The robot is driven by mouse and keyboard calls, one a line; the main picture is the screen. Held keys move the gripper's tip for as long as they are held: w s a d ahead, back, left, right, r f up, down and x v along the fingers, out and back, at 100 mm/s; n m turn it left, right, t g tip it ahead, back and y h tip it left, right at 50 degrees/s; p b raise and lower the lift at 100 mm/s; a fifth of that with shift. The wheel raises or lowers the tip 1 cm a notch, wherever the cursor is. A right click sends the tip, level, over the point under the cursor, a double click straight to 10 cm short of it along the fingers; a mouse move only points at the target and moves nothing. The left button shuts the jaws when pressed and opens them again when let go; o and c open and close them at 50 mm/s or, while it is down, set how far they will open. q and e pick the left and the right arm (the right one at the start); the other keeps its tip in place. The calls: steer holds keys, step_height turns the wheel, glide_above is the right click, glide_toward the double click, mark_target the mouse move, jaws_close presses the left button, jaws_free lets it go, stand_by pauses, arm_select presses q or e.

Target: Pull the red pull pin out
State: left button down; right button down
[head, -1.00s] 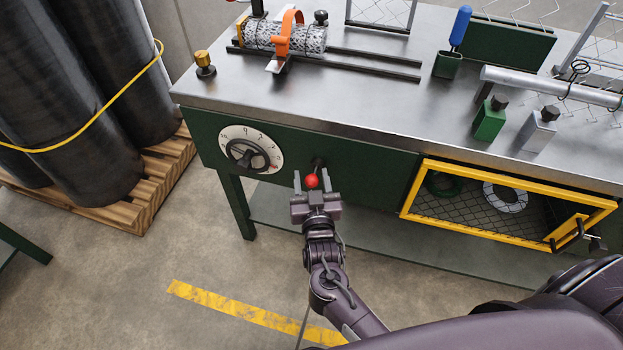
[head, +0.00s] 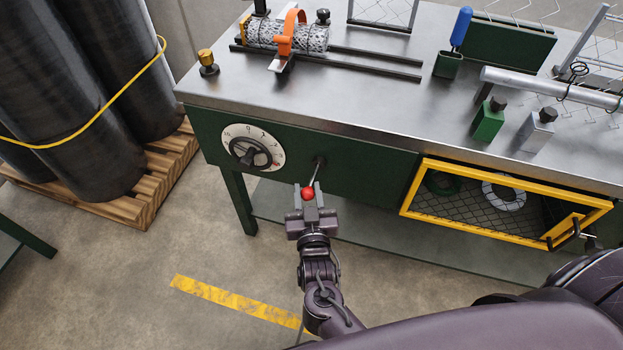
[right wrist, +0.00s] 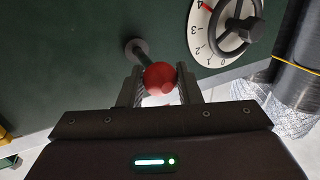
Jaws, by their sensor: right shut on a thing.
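The red pull pin (head: 308,193) has a round red knob and a thin grey shaft that runs from its socket (head: 320,161) in the green bench front. My right gripper (head: 309,194) is shut on the knob, in front of the panel and below the dial. In the right wrist view the red knob (right wrist: 160,76) sits between the two fingers, and a length of shaft shows between it and the dark socket collar (right wrist: 136,50). The shaft's far end is not clearly visible. My left gripper is not in view.
A white numbered dial (head: 251,147) with a black handle is left of the pin. A yellow-framed mesh door (head: 508,205) is to the right. The steel benchtop (head: 390,95) is above. Open floor lies below, with a yellow stripe (head: 235,302).

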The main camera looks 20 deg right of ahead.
steer(key=shift+a, duration=0.2)
steer(key=c, duration=1.1)
jaws_free()
steer(key=shift+s, duration=0.1)
steer(key=v, duration=0.7)
steer(key=shift+s, duration=0.45)
